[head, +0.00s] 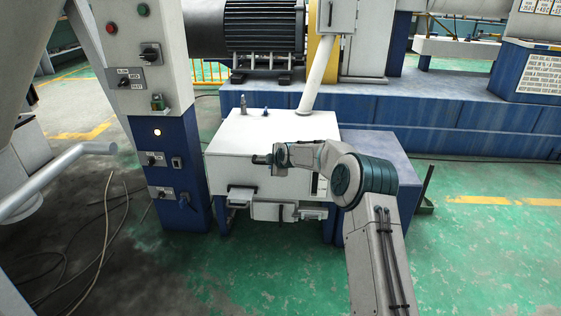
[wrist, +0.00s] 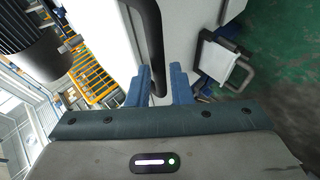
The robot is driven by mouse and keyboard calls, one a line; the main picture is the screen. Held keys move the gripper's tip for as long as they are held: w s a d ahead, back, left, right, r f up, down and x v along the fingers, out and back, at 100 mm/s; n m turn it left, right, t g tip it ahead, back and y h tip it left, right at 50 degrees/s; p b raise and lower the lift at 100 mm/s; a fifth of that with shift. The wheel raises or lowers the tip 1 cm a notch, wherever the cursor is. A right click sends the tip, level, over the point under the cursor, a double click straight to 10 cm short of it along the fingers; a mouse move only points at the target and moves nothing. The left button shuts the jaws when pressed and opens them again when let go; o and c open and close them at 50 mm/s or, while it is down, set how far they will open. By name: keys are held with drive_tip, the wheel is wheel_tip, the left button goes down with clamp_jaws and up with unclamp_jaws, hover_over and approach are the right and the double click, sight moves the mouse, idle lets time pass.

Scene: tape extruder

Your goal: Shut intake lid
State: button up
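The white intake box (head: 235,135) stands low in the middle of the head view, with a broad pale top and a front face. I cannot tell how far its lid stands open. A dark bar handle (wrist: 147,25) runs along a white panel (wrist: 180,25) in the wrist view. My gripper (head: 262,159) is at the front of the box in the head view. Its two blue fingers show in the wrist view (wrist: 161,88), close together on either side of the bar. The hold looks closed on it, though the contact is partly hidden.
A control column (head: 160,130) with switches stands close on the left. A white pipe (head: 318,72) rises from behind the box top. A small fitting with a handle (head: 240,195) sits below on the front. Green floor (head: 490,240) at right is clear.

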drive_tip(key=shift+o, duration=1.2)
drive_tip(key=shift+a, duration=0.1)
drive_tip(key=shift+r, duration=0.1)
drive_tip(key=p+v, duration=0.4)
drive_tip(key=v, duration=0.9)
drive_tip(key=shift+s, duration=0.35)
drive_tip(key=shift+r+p, duration=0.15)
drive_tip(key=shift+p, duration=0.15)
